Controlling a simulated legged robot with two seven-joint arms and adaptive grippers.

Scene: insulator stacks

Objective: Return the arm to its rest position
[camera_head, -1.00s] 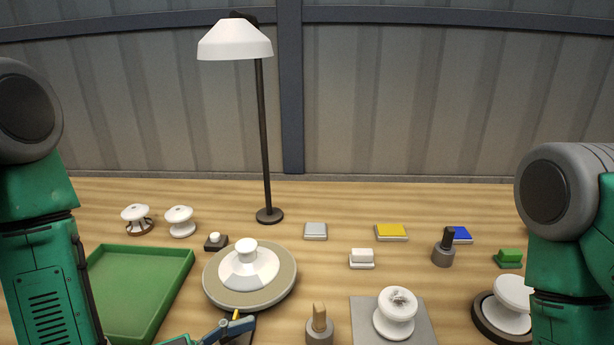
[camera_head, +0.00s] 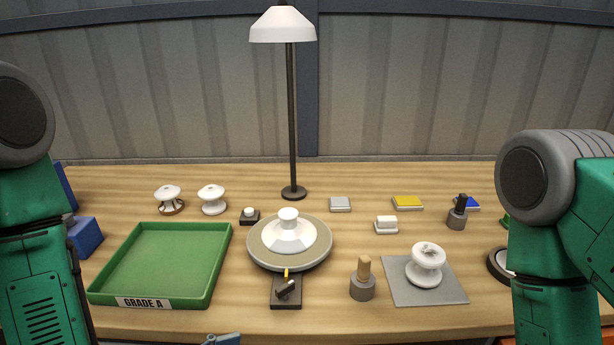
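My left arm stands at the left edge of the head view. A small blue-grey part at the bottom edge (camera_head: 222,339) looks like the tip of my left gripper; its fingers are mostly cut off, in front of the table edge. My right arm stands at the right edge and its gripper is out of view. A white insulator (camera_head: 289,234) sits on the round turntable (camera_head: 262,257). Another insulator, with grey marks on top (camera_head: 426,262), stands on a grey mat (camera_head: 451,295). Two small insulators (camera_head: 168,197) (camera_head: 212,198) stand at the back left.
An empty green tray (camera_head: 168,302) labelled GRADE A lies at the left, with blue blocks (camera_head: 85,236) beside it. A lamp (camera_head: 292,120) stands at the back. A wooden-handled tool in a holder (camera_head: 363,285), a white block (camera_head: 386,224) and coloured pads (camera_head: 407,202) lie around the table.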

